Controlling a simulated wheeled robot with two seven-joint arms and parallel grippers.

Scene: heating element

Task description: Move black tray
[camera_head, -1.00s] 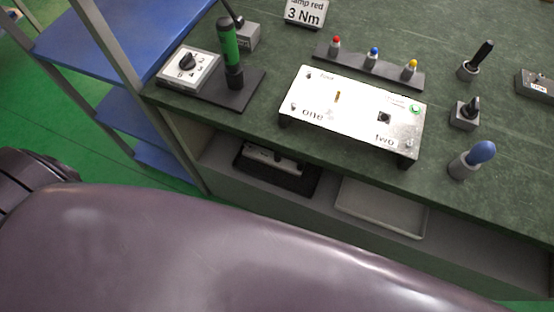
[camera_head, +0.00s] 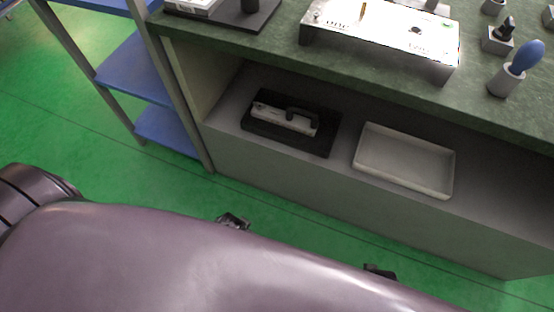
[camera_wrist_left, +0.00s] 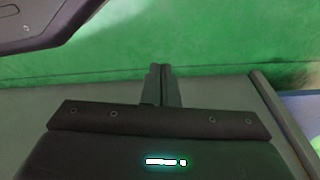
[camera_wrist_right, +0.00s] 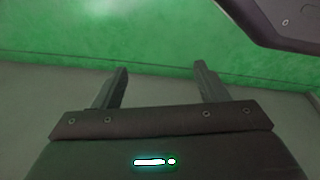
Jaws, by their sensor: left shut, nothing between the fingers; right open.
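The black tray (camera_head: 327,132) lies on the lower shelf under the workbench, at the left in the head view. A light grey device with a black handle (camera_head: 290,120) lies in it. My left gripper (camera_head: 233,221) barely shows past my body, in front of and below the shelf, apart from the tray. In the left wrist view its fingers (camera_wrist_left: 162,72) are together and empty. My right gripper (camera_head: 380,272) also barely shows, farther right. In the right wrist view its fingers (camera_wrist_right: 160,72) are spread and empty. Neither wrist view shows the tray.
A pale empty tray (camera_head: 405,165) lies right of the black one on the shelf. The green benchtop (camera_head: 400,72) overhangs the shelf and carries a white panel box (camera_head: 385,28). A blue-shelved rack (camera_head: 135,72) stands at the left. Green floor is in front.

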